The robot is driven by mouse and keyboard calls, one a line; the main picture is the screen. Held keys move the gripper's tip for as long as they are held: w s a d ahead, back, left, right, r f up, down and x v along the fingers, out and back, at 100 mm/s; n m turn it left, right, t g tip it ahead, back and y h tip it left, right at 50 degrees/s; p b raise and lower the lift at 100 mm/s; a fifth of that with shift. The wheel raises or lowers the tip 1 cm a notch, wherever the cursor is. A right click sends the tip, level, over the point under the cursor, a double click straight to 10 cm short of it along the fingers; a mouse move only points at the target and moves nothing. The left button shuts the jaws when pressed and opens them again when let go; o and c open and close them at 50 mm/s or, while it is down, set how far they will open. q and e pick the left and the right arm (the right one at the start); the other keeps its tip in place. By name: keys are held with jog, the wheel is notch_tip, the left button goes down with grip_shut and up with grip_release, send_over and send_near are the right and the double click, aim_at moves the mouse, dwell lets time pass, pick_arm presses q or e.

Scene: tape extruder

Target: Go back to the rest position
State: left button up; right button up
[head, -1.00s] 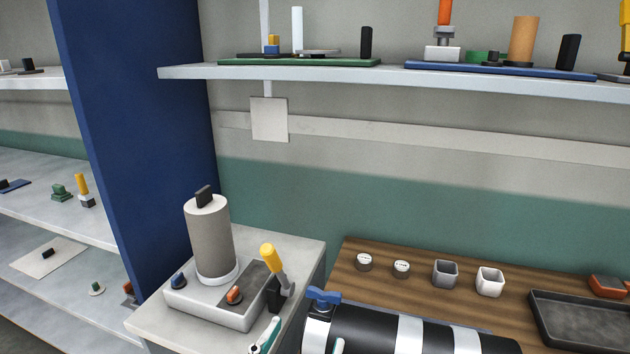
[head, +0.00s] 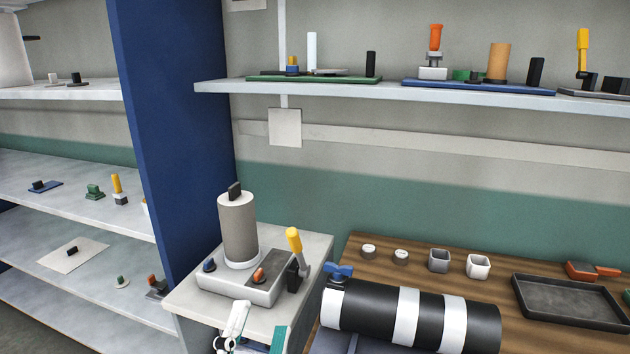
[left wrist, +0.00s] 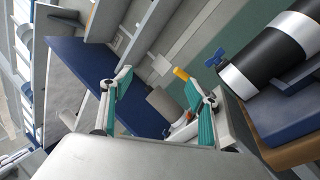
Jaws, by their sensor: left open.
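My left gripper (head: 256,338) shows at the bottom edge of the head view, in front of the pale side cabinet, with its white and teal fingers apart. In the left wrist view my left gripper (left wrist: 160,95) is open, with nothing held between the fingers. The black cylinder with white bands (head: 378,312) lies to its right, with a blue handle (head: 339,271) at its left end. The cylinder also shows at the upper right of the left wrist view (left wrist: 266,58). My right gripper is in neither view.
A grey roller unit (head: 240,225) with a yellow-handled lever (head: 294,240) stands on the cabinet behind the gripper. A blue upright panel (head: 180,140) rises at left. A wooden bench (head: 440,245) holds small cups and a dark tray (head: 570,300). A shelf (head: 420,96) runs above.

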pick_arm(q)
notch_tip(320, 180, down, 16)
jog(key=s+m+g+h+p, duration=0.25)
jog(key=m+g, duration=0.35)
jog(key=m, duration=1.1)
jog(key=s+a+f+m+g+y, duration=0.1)
jog(key=s+a+f+m+g, duration=0.1)
jog(key=f, duration=0.5)
jog(key=s+a+f+m+g+y, duration=0.2)
jog(key=s+a+f+m, duration=0.1)
jog(key=a+f, duration=0.3)
jog(key=s+a+f+m+g+y, duration=0.1)
jog(key=s+a+f+m, duration=0.2)
jog(key=f, duration=0.5)
jog(key=shift+s+a+f+m+g+p, duration=0.2)
jog(key=shift+s+a+m+g+p, duration=0.15)
jog(key=shift+a, duration=0.25)
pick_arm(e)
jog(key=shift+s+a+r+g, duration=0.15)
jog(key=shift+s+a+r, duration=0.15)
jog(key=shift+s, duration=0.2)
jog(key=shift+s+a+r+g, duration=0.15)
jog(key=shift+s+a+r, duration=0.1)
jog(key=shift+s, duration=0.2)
